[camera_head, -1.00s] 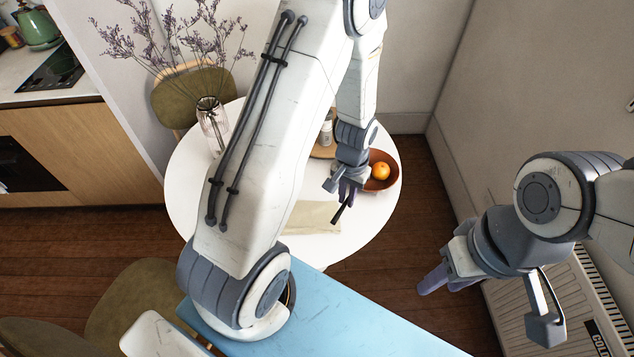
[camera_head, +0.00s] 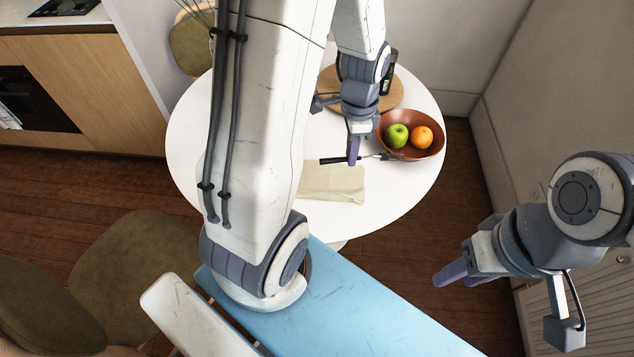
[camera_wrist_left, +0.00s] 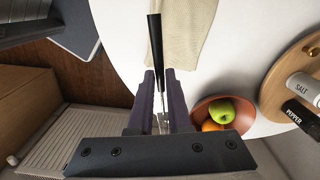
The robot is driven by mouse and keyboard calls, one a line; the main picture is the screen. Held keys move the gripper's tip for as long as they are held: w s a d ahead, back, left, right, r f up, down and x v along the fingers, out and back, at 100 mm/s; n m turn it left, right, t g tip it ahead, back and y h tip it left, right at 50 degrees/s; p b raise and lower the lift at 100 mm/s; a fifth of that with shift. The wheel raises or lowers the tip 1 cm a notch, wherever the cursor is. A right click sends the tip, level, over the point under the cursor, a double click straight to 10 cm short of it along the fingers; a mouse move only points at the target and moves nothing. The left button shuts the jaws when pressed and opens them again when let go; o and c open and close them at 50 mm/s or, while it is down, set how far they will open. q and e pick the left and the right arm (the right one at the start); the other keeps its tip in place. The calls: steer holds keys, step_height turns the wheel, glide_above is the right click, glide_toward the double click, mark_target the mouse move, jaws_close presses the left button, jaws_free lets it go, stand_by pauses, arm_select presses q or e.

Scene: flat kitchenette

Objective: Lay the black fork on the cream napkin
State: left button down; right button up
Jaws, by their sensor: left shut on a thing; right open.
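My left gripper (camera_head: 353,154) is shut on the black fork (camera_head: 334,161), with the black handle to the left and the metal end to the right toward the bowl. The cream napkin (camera_head: 332,184) lies flat on the white round table (camera_head: 395,195), just nearer than the fork; my left arm covers part of its left side. In the left wrist view the fork handle (camera_wrist_left: 155,50) extends ahead of the fingers (camera_wrist_left: 160,82) and crosses over the napkin's edge (camera_wrist_left: 190,30). The exact height above the table is unclear. My right gripper (camera_head: 455,273) is open and empty, off the table at right.
A brown bowl (camera_head: 418,150) with a green apple (camera_head: 397,136) and an orange (camera_head: 421,137) sits right of the fork. A round wooden board (camera_head: 390,95) lies behind, with salt (camera_wrist_left: 304,86) and pepper (camera_wrist_left: 300,112) shakers. The table's right front is clear.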

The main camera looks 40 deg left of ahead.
mark_target(342, 158)
arm_select(q)
steer(key=f+m+b, duration=0.1)
steer(key=s+a+f+m+b, duration=0.1)
steer(key=shift+s+f+b, duration=0.1)
steer(key=shift+b, duration=0.3)
steer(key=shift+s+a, duration=0.1)
steer(key=shift+a, duration=0.1)
steer(key=a+f, duration=0.2)
steer(key=a, duration=0.1)
steer(key=a+f, duration=0.2)
steer(key=a, duration=0.2)
steer(key=w+a+f, duration=0.1)
steer(key=a+f, duration=0.1)
steer(key=a, duration=0.2)
steer(key=shift+w+a+f, duration=0.1)
steer(key=shift+f, duration=0.3)
steer(key=shift+m, duration=0.3)
step_height(342, 158, down, 4)
steer(key=shift+f, duration=0.1)
arm_select(e)
step_height(342, 158, down, 5)
steer(key=shift+r, duration=0.1)
